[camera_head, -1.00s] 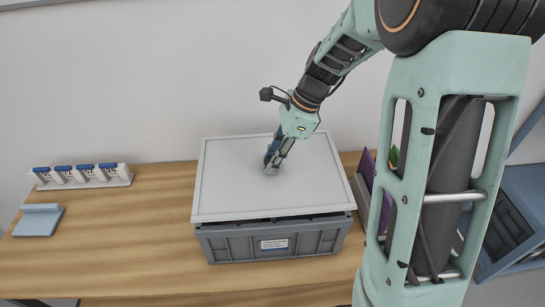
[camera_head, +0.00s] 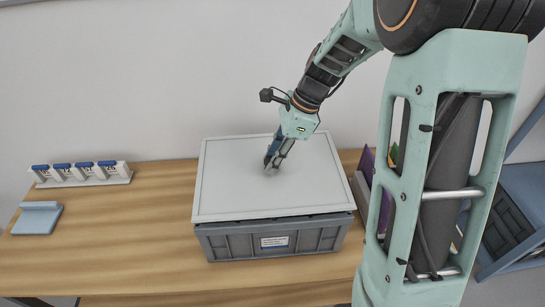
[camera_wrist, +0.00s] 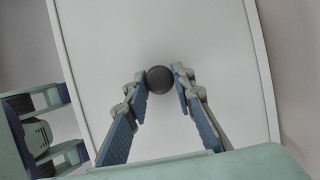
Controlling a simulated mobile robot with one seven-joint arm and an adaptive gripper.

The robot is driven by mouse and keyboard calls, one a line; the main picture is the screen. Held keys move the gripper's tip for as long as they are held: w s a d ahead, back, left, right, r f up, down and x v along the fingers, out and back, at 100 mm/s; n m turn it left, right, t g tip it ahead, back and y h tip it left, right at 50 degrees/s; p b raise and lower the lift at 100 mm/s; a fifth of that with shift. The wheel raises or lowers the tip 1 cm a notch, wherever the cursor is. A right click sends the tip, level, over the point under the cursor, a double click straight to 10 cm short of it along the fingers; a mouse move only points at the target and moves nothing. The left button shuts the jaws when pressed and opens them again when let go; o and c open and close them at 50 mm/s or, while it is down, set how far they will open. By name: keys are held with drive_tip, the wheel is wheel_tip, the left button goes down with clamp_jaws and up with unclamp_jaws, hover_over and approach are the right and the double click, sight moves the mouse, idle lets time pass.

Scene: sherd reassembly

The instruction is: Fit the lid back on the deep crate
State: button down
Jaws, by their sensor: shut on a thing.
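The light grey lid (camera_head: 235,180) lies over the top of the deep grey crate (camera_head: 275,243), roughly in line with it. A narrow dark line shows between lid and crate at the front; I cannot tell whether the lid is fully seated. The back rim of the crate is hidden under the lid. My gripper (camera_head: 273,164) is above the middle of the lid. In the wrist view, my gripper (camera_wrist: 163,82) is shut on the dark round knob (camera_wrist: 160,79) of the lid (camera_wrist: 150,30).
The crate stands on a wooden table (camera_head: 110,240). A white rack with blue-topped items (camera_head: 85,174) and a light blue block (camera_head: 37,218) are at the left. A holder with purple folders (camera_head: 366,165) stands close to the crate's right.

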drive_tip(key=shift+f+b, duration=0.3)
drive_tip(key=shift+f, duration=0.3)
drive_tip(key=shift+f, duration=0.15)
idle(0.4)
drive_tip(key=shift+f+b, duration=0.35)
drive_tip(key=shift+f, duration=0.3)
drive_tip(key=c, duration=1.6)
unclamp_jaws()
drive_tip(key=v, duration=1.2)
drive_tip(key=shift+r, duration=0.1)
